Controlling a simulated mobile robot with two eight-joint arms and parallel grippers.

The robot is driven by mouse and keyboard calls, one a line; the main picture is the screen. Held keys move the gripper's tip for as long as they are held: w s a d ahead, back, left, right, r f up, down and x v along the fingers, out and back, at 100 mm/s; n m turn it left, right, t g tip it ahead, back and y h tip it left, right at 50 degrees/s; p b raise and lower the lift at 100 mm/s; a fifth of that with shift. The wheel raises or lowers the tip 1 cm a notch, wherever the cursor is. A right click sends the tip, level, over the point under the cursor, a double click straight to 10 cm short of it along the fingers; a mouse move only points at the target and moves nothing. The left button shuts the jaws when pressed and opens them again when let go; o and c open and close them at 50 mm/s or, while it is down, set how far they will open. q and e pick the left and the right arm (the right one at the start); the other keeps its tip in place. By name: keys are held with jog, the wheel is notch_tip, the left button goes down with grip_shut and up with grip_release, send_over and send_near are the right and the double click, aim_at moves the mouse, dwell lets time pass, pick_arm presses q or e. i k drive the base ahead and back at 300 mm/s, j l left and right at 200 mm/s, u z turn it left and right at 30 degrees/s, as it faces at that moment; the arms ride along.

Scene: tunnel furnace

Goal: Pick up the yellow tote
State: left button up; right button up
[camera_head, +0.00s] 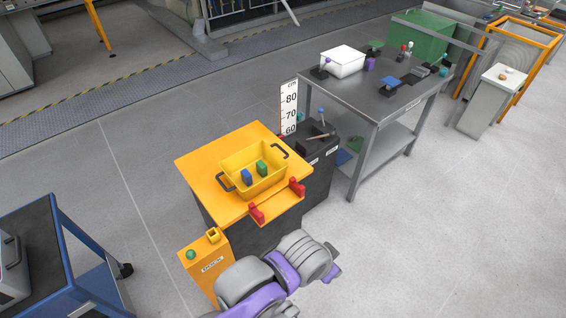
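The yellow tote (243,183) is an open bin with two dark handles. It sits upright on an orange-topped stand (201,163). One handle (227,183) is at its left end, the other (280,149) at its far right end. Inside lie a blue block (246,177) and a green block (262,168). Grey and purple links of my own arm show at the bottom, in front of the stand and apart from the tote. I see no gripper fingers in this view.
Two red brackets (257,214) (297,187) stand on the stand's near edge. An orange button post (205,266) is at front left. A grey workbench (381,76) is behind right, a blue-framed cart (52,240) at left. Floor at right is clear.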

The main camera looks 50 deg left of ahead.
aim_at(231, 167)
jog(key=i+u, duration=0.4)
jog(key=i+l+u, duration=0.1)
jog(key=i+u, duration=0.25)
jog(key=i+l+u, duration=0.2)
jog(key=i+u, duration=0.3)
jog(key=u, duration=0.35)
jog(key=i+l+u, duration=0.1)
jog(key=u, duration=0.3)
jog(key=i+l+u, duration=0.1)
jog(key=u, duration=0.35)
jog(key=i+l+u, duration=0.1)
jog(key=u, duration=0.35)
jog(key=i+l+u, duration=0.1)
jog(key=l+u, duration=0.15)
jog(key=u, duration=0.15)
jog(key=l+u, duration=0.15)
jog(key=u, duration=0.3)
jog(key=l+u, duration=0.2)
jog(key=u, duration=0.2)
jog(key=l+u, duration=1.1)
jog(key=u, duration=0.2)
